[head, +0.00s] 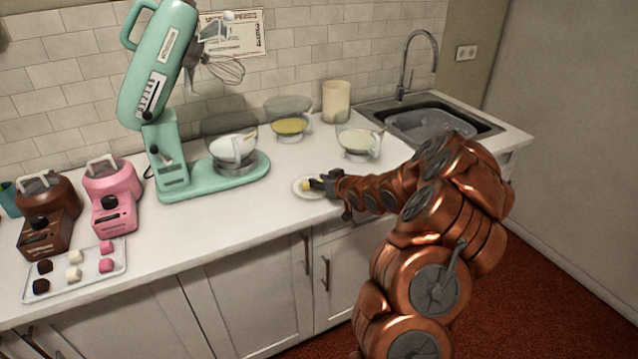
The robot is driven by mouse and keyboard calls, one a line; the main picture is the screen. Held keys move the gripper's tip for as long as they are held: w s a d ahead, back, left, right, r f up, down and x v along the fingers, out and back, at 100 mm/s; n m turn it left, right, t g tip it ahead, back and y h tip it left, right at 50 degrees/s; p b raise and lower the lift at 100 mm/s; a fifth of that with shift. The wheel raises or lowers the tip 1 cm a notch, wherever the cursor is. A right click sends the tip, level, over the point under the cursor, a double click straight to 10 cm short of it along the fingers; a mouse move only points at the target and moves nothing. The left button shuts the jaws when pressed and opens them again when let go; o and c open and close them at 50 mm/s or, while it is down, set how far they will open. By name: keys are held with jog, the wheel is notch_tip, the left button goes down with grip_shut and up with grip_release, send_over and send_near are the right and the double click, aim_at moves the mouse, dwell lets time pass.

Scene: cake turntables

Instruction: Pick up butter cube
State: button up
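A small pale yellow butter cube (305,185) sits on a small white plate (304,194) near the front of the counter. My gripper (316,184) reaches in from the right, low over the plate, with its dark fingers right beside the cube. The fingers cover part of the cube and the plate. At this size I cannot tell whether the fingers touch the cube or how far apart they are.
A green stand mixer (172,120) stands left of the plate. Glass bowls (289,118) and a jug (358,142) stand behind it. A tray (75,292) of small cubes lies far left. The sink (425,118) is at right. Counter left of the plate is clear.

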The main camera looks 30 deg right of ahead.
jog(key=shift+c, duration=0.4)
jog(key=c, duration=0.3)
jog(key=shift+r, duration=0.1)
